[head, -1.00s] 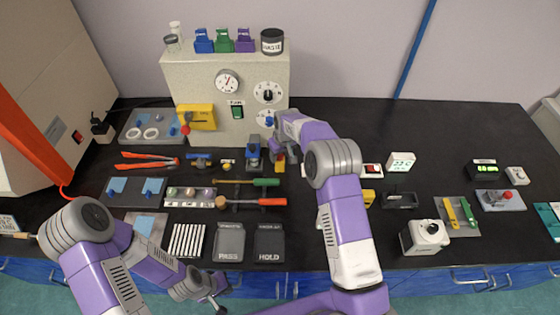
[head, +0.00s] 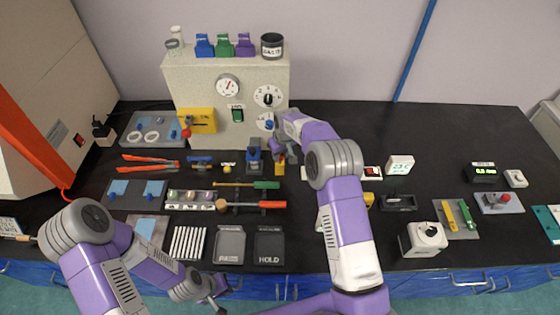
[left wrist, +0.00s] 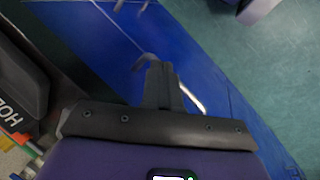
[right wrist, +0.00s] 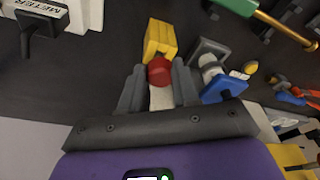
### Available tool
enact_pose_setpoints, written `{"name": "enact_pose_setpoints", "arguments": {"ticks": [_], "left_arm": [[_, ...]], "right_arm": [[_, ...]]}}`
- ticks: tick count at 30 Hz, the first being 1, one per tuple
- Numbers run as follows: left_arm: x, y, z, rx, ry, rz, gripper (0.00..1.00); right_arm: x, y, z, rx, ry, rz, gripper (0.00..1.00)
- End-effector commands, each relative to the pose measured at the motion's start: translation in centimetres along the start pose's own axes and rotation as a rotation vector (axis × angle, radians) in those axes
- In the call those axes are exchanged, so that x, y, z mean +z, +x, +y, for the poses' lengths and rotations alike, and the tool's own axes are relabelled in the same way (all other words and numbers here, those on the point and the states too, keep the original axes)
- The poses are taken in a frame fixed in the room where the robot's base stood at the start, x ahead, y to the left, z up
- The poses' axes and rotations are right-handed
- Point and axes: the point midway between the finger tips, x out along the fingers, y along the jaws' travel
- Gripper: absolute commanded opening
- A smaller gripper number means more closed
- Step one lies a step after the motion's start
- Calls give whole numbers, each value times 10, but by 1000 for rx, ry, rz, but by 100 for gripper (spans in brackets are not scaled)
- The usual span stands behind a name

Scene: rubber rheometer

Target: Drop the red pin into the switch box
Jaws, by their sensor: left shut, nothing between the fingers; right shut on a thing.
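The red pin (right wrist: 160,71) shows in the right wrist view between the fingertips of my right gripper (right wrist: 158,86), which is shut on it. Its red round end faces away from my palm. A small yellow block (right wrist: 160,38), perhaps the switch box, is just beyond the pin; I cannot tell whether they touch. In the head view this yellow block (head: 280,169) is beside my right gripper (head: 281,147), whose fingertips are mostly hidden by the arm. My left gripper (head: 214,301) is shut and empty at the bench's front edge; its fingers also show in the left wrist view (left wrist: 161,85).
A blue-topped clamp-like device (right wrist: 224,88) stands close to the right of my right gripper's fingers. The large grey instrument (head: 212,80) rises behind. Screwdrivers (head: 262,205), HOLD tray (head: 269,245) and white meter (right wrist: 60,12) lie around. Bare black bench stretches at the back right.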

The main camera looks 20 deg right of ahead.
Motion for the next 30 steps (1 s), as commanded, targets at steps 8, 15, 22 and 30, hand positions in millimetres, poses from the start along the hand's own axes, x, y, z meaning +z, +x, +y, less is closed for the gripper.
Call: {"name": "enact_pose_setpoints", "arguments": {"ticks": [8,15,22,30], "left_arm": [[0,-13,5,0,0,0,0],[1,-22,8,0,0,0,0],[1,-31,12,0,0,0,0],[2,-40,15,0,0,0,0]], "right_arm": [[-5,-22,0,0,0,1,0],[-8,-38,0,0,-1,1,0],[-11,-54,0,0,-1,1,0],[-14,-69,0,0,-1,1,0]]}}
